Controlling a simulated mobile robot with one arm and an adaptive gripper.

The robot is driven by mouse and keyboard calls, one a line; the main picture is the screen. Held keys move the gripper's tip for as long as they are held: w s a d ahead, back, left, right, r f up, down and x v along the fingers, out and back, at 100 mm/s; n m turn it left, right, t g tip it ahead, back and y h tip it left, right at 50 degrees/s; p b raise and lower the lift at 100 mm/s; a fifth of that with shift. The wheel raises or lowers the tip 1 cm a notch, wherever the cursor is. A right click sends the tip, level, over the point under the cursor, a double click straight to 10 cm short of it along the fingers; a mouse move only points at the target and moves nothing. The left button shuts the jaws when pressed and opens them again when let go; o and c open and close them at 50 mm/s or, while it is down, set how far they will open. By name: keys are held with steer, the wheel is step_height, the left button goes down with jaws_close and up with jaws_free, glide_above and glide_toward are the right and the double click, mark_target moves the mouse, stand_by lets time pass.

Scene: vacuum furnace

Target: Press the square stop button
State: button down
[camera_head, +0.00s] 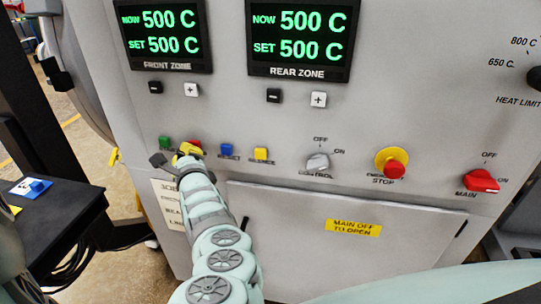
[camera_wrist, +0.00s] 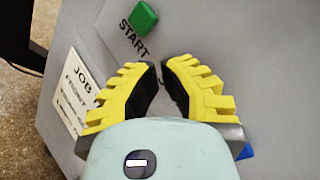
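A small red button (camera_head: 196,143), which I take to be the square stop button, sits in the left row of panel buttons. It is partly hidden behind my gripper (camera_head: 188,152) in the head view, and its label cannot be read. In the wrist view my gripper (camera_wrist: 160,72) has its two yellow-backed fingers with black pads brought together at the tips, with nothing seen between them. The red button does not show there; the fingers cover that part of the panel. Whether the tips touch the button cannot be told.
The green START button (camera_wrist: 144,17) is beyond the fingertips. A blue button (camera_head: 227,150) and a yellow button (camera_head: 261,154) lie to the right in the row. Further right are the control knob (camera_head: 318,162), emergency stop (camera_head: 393,164) and red main switch (camera_head: 481,181).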

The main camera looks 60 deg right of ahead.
steer(key=shift+d, duration=0.2)
stand_by(0.5)
steer(key=a+p, duration=0.1)
steer(key=p, duration=0.1)
steer(key=shift+s+a+p, duration=0.25)
steer(key=shift+a+p, duration=0.1)
stand_by(0.3)
steer(key=a+p, duration=0.1)
steer(key=s+a+p, duration=0.1)
steer(key=a+p, duration=0.1)
steer(key=s+a+p, duration=0.1)
steer(key=p, duration=0.1)
steer(key=shift+a, duration=0.3)
